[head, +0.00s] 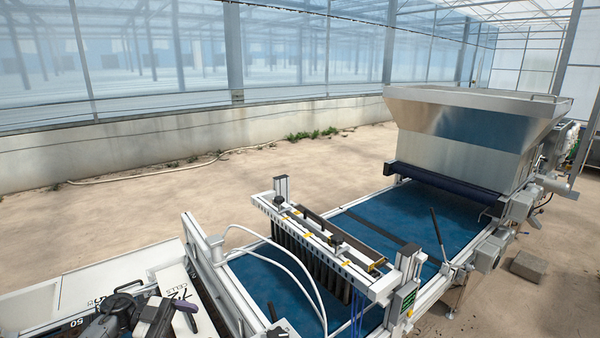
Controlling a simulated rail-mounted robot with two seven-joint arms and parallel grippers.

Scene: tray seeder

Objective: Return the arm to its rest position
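My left arm shows at the lower left corner, with its dark gripper (165,314) over a white board printed "72 CELLS" (178,284). The gripper is small and partly cut off by the bottom edge, so I cannot tell whether its fingers are open or shut, or whether it touches the board. My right arm and gripper are not in view.
The tray seeder's blue belt (432,218) runs toward a metal hopper (470,130) at the back right. A white seeding bar (318,240) crosses the belt. White hoses (283,246) arch nearby. The floor beyond is open.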

